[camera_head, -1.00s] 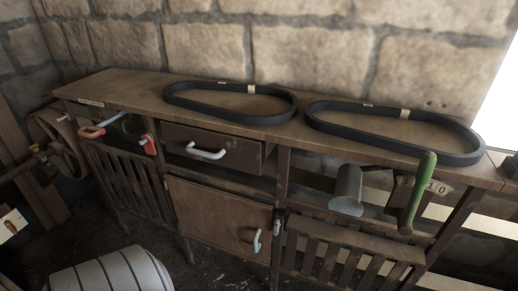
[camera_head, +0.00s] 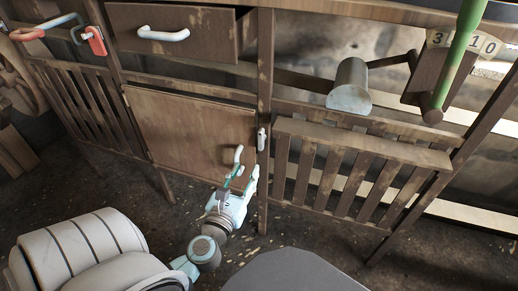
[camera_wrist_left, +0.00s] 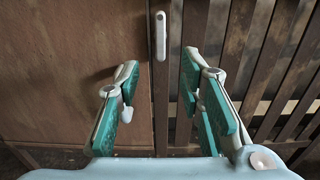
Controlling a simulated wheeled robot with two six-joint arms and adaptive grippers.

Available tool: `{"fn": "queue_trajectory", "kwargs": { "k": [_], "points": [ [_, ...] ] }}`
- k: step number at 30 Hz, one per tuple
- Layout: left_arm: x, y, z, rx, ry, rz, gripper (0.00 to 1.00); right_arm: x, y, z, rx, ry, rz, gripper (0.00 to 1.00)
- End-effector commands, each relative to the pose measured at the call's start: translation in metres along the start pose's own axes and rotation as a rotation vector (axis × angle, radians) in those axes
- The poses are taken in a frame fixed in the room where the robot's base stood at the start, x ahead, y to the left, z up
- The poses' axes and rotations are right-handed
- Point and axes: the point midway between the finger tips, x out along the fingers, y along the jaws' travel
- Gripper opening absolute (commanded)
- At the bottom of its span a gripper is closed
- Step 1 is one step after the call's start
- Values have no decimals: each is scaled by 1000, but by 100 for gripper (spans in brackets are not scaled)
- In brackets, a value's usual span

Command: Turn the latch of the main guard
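A small pale latch (camera_head: 261,139) stands upright on the wooden post between the plain brown door panel (camera_head: 180,125) and a slatted panel (camera_head: 345,170). I cannot tell which panel is the main guard. In the left wrist view the latch (camera_wrist_left: 160,36) lies ahead, between the lines of the fingers and apart from them. My right gripper is not in view.
A drawer (camera_head: 175,32) with a white handle is above the door. A grey cylinder (camera_head: 350,88) and a green-handled lever (camera_head: 467,30) are at upper right. A red padlock-like piece (camera_head: 95,40) hangs at upper left. Floor is open below.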

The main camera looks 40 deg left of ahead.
Motion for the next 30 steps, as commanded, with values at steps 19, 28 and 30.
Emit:
{"fn": "queue_trajectory", "kwargs": {
  "k": [19, 28, 30],
  "points": [
    [116, -1, 0, -6, 2, -1, 34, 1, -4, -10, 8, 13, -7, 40],
    [116, -1, 0, -6, 3, -1, 12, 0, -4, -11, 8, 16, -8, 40],
    [116, -1, 0, -6, 3, -1, 1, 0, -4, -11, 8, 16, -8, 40]
  ]
}}
